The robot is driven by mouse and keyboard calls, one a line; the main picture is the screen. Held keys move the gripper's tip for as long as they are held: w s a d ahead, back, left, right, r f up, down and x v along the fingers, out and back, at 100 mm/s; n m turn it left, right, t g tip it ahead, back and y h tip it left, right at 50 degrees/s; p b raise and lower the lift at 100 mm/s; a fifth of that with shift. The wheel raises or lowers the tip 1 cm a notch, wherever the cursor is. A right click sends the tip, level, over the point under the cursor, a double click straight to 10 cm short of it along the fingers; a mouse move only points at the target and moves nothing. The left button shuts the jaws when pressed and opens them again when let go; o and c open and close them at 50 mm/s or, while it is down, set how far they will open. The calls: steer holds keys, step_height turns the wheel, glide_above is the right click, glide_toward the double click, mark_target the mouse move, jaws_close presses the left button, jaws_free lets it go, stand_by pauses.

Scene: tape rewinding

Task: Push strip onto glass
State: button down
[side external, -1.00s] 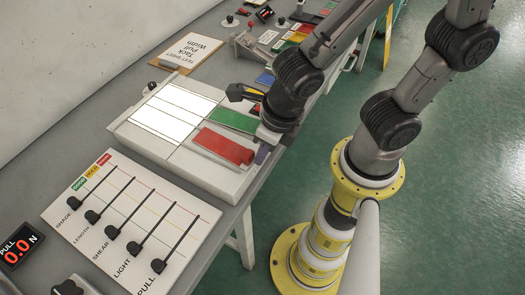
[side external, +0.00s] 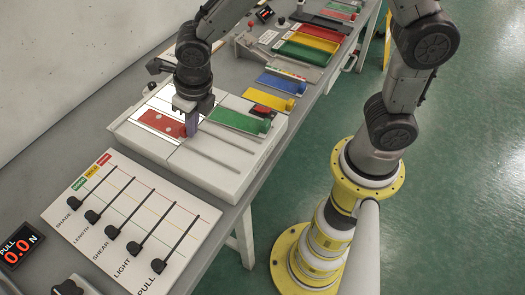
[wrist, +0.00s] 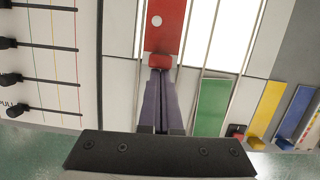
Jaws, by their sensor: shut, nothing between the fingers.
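The red strip (side external: 158,123), with white dots, lies in its lane across the lit white glass (side external: 139,115). In the wrist view, the strip (wrist: 172,35) runs over the bright glass (wrist: 202,28), ending in a raised red tab (wrist: 160,62) on the near side. My gripper (side external: 191,131) is shut and empty, pointing down at the strip's right end. In the wrist view, its fingertips (wrist: 160,72) are right against or just behind the tab; contact is not certain. My wrist hides part of the glass in the side view.
A green strip (side external: 238,120) lies in the neighbouring lane. Thin rails (side external: 205,155) divide the white box top. A slider board (side external: 125,215) stands in front. Blue (side external: 275,82) and other coloured strips lie behind to the right.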

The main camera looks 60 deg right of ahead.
steer(key=shift+w, duration=0.65)
